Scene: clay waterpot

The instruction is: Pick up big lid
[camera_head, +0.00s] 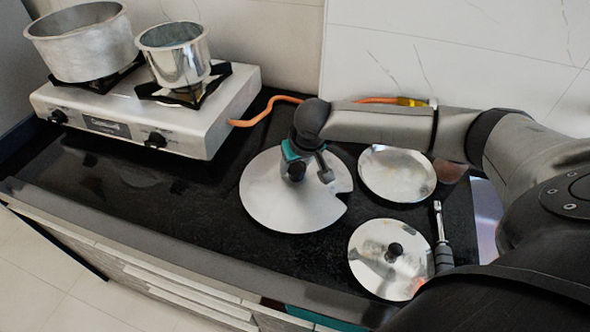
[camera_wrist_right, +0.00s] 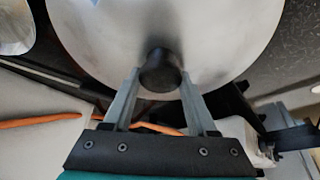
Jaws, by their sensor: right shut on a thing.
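The big lid (camera_head: 268,203) is a wide silver disc with a black knob, in the middle of the black counter. My right gripper (camera_head: 309,172) is over the lid, reached in from the right, and is shut on its knob. In the right wrist view the black knob (camera_wrist_right: 161,72) sits between the two grey fingers, with the pale lid (camera_wrist_right: 95,35) beyond it. Whether the lid touches the counter or is slightly raised, I cannot tell. My left gripper is not in view.
A stove (camera_head: 205,111) with a large pot (camera_head: 85,45) and a smaller pot (camera_head: 175,57) stands at the back left. A smaller knobbed lid (camera_head: 372,265), a round silver plate or lid (camera_head: 397,174) and a dark-handled utensil (camera_head: 443,256) lie at right. An orange hose (camera_head: 262,113) runs behind.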

